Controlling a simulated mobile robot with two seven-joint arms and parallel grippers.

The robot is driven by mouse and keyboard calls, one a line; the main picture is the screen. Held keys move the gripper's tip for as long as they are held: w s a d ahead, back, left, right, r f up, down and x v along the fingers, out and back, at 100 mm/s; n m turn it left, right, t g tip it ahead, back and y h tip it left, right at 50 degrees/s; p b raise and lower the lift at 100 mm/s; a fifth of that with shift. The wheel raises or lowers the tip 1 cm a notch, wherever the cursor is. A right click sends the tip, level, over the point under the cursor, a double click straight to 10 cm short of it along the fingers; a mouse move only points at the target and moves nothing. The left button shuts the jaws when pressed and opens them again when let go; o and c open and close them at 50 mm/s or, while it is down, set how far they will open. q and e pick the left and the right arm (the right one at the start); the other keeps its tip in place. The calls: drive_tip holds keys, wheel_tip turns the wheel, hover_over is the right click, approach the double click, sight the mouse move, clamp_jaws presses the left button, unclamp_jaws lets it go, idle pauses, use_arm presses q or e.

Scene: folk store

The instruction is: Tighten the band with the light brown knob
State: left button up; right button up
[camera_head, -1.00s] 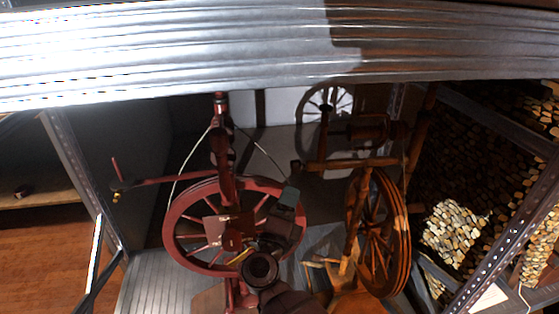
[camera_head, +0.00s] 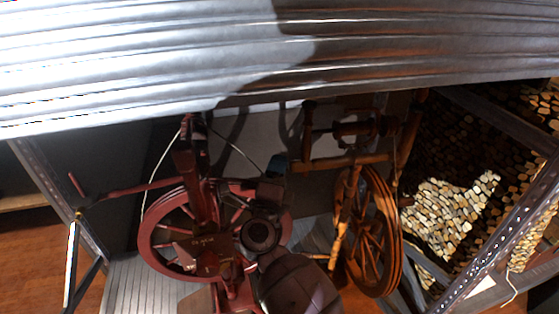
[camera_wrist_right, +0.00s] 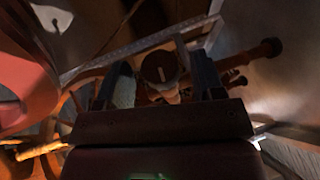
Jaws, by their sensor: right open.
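A dark red spinning wheel (camera_head: 150,245) stands on the left inside the shelf bay. A brown wooden spinning wheel (camera_head: 397,240) stands on the right. My right gripper (camera_head: 276,170) is beside the red wheel's upper right edge, between the two wheels, with its arm rising from the bottom. In the right wrist view my right gripper (camera_wrist_right: 163,82) is open. A round brown knob-like end (camera_wrist_right: 160,67) with a pale slot shows between its fingers; whether they touch it I cannot tell. The band is not clear in any view. My left gripper is not in view.
A ribbed metal shelf (camera_head: 150,60) hangs across the top of the head view. Perforated metal posts (camera_head: 60,195) stand at the left and right.

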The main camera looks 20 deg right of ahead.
drive_tip(key=shift+w+d+r, duration=0.15)
drive_tip(key=shift+w+d, duration=0.05)
drive_tip(key=shift+w, duration=0.2)
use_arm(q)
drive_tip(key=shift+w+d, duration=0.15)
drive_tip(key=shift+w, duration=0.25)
